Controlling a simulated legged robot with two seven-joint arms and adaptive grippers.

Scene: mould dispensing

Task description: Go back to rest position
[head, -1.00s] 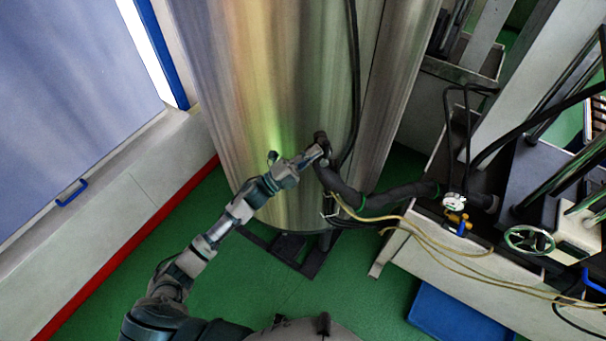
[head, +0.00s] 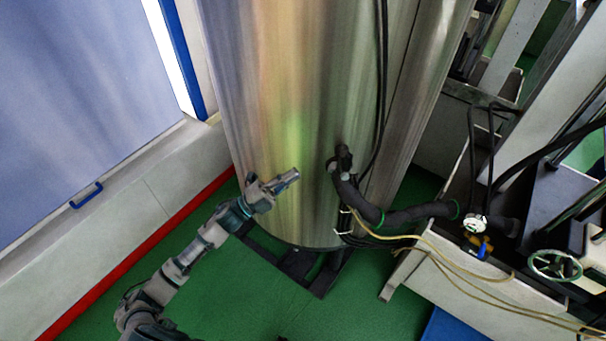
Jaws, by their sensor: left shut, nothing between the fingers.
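My left gripper (head: 289,177) is in the head view, in front of the lower part of a large shiny metal tank (head: 300,90). Its fingers are shut with nothing between them. It points right, towards a dark hose fitting (head: 342,160) on the tank, with a clear gap in the picture between them. My left arm reaches up from the bottom left. My right gripper is not in view.
A thick black hose (head: 410,213) runs from the tank to a machine with a gauge (head: 474,223) and a handwheel (head: 555,265). A light wall with a red base strip (head: 150,245) is on the left. Green floor (head: 240,300) is open in front of the tank.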

